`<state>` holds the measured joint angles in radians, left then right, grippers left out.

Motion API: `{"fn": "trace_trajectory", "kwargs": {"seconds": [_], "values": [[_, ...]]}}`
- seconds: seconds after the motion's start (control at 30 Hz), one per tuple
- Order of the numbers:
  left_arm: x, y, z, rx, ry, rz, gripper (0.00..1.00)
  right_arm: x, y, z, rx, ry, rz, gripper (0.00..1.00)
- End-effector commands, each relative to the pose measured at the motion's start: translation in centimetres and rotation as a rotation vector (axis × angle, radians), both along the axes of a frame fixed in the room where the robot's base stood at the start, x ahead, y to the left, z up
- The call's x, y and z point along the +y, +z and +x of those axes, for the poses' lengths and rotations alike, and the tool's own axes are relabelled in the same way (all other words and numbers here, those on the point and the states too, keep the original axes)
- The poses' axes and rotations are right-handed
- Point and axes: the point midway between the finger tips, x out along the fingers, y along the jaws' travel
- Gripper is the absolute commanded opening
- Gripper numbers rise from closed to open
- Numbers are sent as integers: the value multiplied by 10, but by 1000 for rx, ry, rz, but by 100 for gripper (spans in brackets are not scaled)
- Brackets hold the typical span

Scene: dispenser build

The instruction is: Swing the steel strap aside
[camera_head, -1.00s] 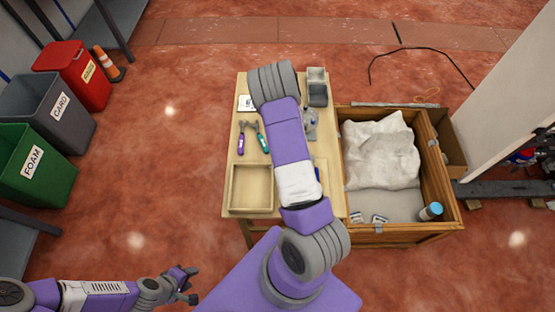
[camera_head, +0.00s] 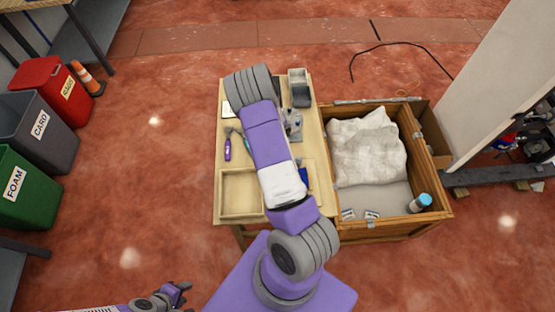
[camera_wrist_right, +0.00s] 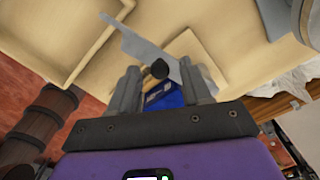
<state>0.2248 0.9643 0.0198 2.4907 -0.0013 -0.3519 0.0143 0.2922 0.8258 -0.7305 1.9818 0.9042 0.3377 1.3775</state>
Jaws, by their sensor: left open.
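My right arm reaches over the wooden workbench (camera_head: 225,185) and hides its own gripper in the head view. In the right wrist view, my right gripper (camera_wrist_right: 162,82) has its fingers apart. A flat grey metal strip (camera_wrist_right: 130,38), which looks like the steel strap, runs from upper left to between the fingers. A dark round knob (camera_wrist_right: 160,69) shows at the strip. I cannot tell whether a finger touches either. A blue item (camera_wrist_right: 165,98) lies beyond the fingers; it also shows in the head view (camera_head: 303,174). My left gripper (camera_head: 181,291) is open and empty, low at the left.
A wooden crate (camera_head: 437,180) with white wrapping (camera_head: 365,148) and a blue-capped bottle (camera_head: 420,203) stands right of the bench. An empty tray (camera_head: 240,191), a purple-handled tool (camera_head: 228,150) and small bins (camera_head: 299,88) are on the bench. Waste bins (camera_head: 45,130) stand at the left.

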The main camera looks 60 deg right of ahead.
Motion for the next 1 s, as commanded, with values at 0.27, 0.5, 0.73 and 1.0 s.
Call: {"fn": "trace_trajectory", "kwargs": {"seconds": [0.27,0.5,0.73,1.0], "values": [[0,4,0,0,0,0,43,0,12,1,-2,2,-1,48],[0,16,0,0,0,0,43,0,54,1,-3,2,-2,48],[0,22,0,0,0,0,43,0,75,0,0,0,0,48],[0,21,0,0,0,0,43,0,76,0,0,0,1,48]]}}
